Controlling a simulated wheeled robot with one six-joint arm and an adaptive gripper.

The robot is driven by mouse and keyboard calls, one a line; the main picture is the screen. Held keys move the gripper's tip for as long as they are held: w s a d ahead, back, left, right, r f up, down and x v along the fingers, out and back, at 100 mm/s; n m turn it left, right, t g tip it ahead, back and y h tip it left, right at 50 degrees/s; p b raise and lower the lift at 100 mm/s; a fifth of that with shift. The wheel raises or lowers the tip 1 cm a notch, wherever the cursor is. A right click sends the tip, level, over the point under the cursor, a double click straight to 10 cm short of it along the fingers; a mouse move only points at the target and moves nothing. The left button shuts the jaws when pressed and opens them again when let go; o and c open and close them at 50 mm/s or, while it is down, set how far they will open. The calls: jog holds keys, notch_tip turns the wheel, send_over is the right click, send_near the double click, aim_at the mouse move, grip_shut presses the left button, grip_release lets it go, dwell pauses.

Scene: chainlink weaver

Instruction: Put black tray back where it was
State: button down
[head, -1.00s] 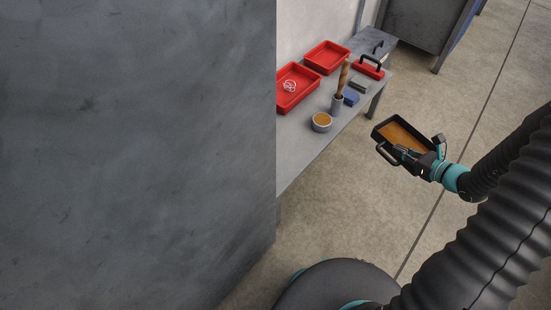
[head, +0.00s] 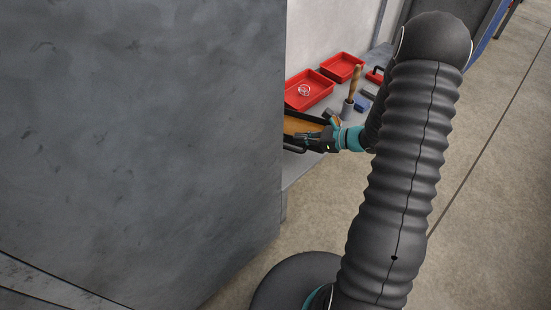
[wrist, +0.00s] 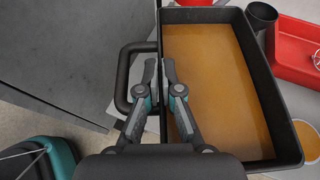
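The black tray (head: 300,119) has an orange-brown inside and a loop handle. In the head view it is over the near part of the grey bench (head: 292,180), partly hidden behind the big grey panel. In the wrist view the tray (wrist: 225,85) fills the right half, with its handle (wrist: 122,82) on the left. My gripper (wrist: 158,72) is shut on the tray's long side wall beside the handle. My gripper also shows in the head view (head: 312,141). Whether the tray touches the bench I cannot tell.
A large grey panel (head: 140,130) blocks the left. A pale bowl (wrist: 309,148) sits close right of the black tray.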

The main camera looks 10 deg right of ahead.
jog(key=s+d+n+g+y+b, duration=0.2)
jog(key=s+d+n+g+b, duration=0.15)
jog(key=s+d, duration=0.35)
jog(key=shift+n+g, duration=0.45)
jog(key=shift+g, duration=0.1)
jog(key=w+a+f, duration=0.4)
jog(key=a, duration=0.1)
jog(key=w+a+f, duration=0.2)
jog(key=a, duration=0.1)
jog(key=shift+w+a, duration=0.15)
jog(key=shift+w, duration=0.15)
jog(key=shift+f, duration=2)
jog(key=shift+f+b, duration=0.2)
jog(key=shift+b, duration=0.15)
jog(key=c, duration=1.3)
grip_release()
